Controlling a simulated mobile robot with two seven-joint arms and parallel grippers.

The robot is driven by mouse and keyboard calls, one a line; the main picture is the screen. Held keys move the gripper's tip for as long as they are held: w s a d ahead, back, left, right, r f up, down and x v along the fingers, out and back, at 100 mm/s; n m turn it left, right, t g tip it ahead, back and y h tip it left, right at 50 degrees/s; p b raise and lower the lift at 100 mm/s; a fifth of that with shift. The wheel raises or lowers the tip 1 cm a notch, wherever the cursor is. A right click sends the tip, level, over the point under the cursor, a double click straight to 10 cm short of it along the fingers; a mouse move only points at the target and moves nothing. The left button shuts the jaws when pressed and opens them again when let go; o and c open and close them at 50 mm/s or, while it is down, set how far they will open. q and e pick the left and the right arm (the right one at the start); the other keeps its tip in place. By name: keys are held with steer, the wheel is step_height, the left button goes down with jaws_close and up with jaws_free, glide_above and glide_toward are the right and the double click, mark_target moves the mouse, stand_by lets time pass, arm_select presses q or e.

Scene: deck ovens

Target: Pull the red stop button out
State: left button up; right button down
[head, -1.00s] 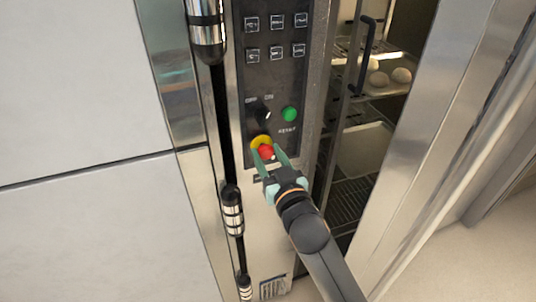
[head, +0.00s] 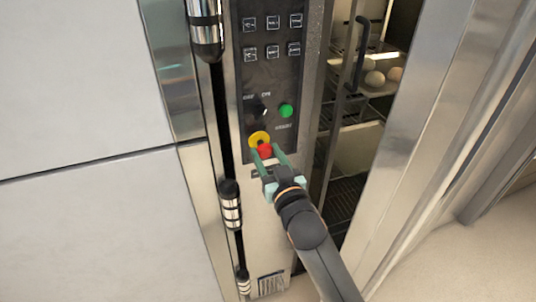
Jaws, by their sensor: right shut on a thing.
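The red stop button (head: 264,152) sits low on the dark control panel (head: 253,80), in front of its yellow ring (head: 258,138). More of the yellow ring shows above the red cap, and a dark gap or stem shows between them. My right gripper (head: 267,156) comes from below with one finger on each side of the red cap and is shut on it. My left gripper is not in view.
A green button (head: 286,110) and a black rotary switch (head: 260,111) sit just above. Several square keys fill the panel's top. A vertical black rod with metal collars (head: 230,206) runs at the left. The oven opening with trays (head: 360,145) is at the right.

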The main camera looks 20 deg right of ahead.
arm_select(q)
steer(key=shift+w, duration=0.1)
arm_select(e)
steer(key=shift+f, duration=0.1)
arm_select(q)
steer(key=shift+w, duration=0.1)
arm_select(e)
steer(key=shift+c, duration=1.7)
jaws_free()
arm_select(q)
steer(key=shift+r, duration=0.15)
arm_select(e)
steer(key=shift+s, duration=0.15)
